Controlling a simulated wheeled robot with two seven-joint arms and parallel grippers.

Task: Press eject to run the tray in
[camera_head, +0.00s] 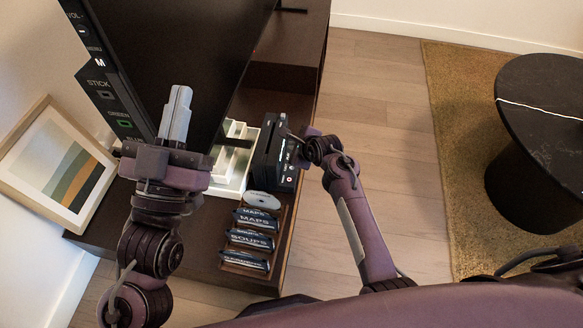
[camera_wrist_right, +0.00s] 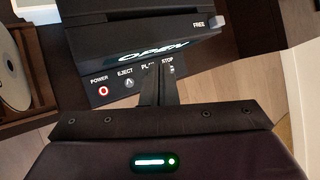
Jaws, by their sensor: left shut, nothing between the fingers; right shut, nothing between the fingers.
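The black player (camera_head: 272,150) sits on the dark cabinet, and its display reads "OPEN" in the right wrist view (camera_wrist_right: 155,52). Its front carries a red-ringed power button (camera_wrist_right: 103,90), the eject button (camera_wrist_right: 129,83), and play and stop labels. My right gripper (camera_wrist_right: 161,72) is shut and empty at the panel, its tips over the play label, to the right of eject. The fingers cover the play button; I cannot tell whether they touch the panel. I cannot make out the tray clearly. My left gripper (camera_head: 177,112) is shut and empty, before the television.
A large television (camera_head: 180,50) stands on the cabinet (camera_head: 195,240). A silver disc (camera_head: 263,200) and several labelled cases (camera_head: 250,238) lie in a wooden rack beside the player. A framed picture (camera_head: 60,165) leans at left. A round black table (camera_head: 545,110) stands on the rug.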

